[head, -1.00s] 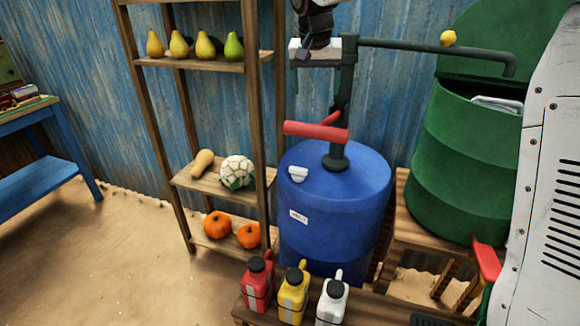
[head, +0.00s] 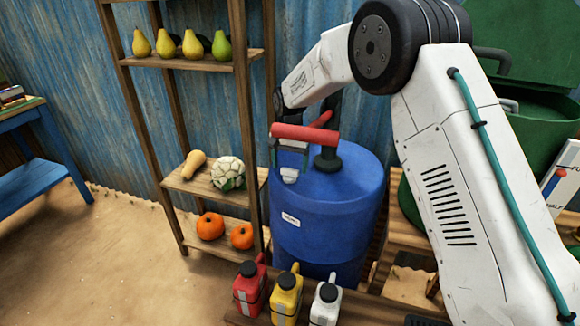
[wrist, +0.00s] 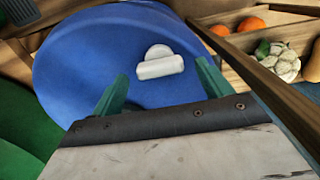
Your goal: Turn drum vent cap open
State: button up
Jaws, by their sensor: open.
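The blue drum (head: 325,205) stands upright, with a small label on its side. Its white vent cap (head: 290,176) sits on the top near the front left edge. In the wrist view the cap (wrist: 160,68) shows a raised bar and a rounded part behind it. My gripper (head: 290,152) is above the cap in the head view, partly hidden behind the red pump handle. In the wrist view my gripper (wrist: 163,72) is open and empty, with one green finger on each side of the cap. I cannot tell whether either finger touches it.
The red pump handle (head: 305,133) and dark pump base (head: 328,160) stand close to my gripper. A wooden shelf (head: 215,190) with fruit and vegetables is at left. Red, yellow (head: 286,296) and white jugs stand in front. A green drum (head: 540,135) is at right.

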jog(key=shift+f, duration=0.65)
jog(key=c, duration=1)
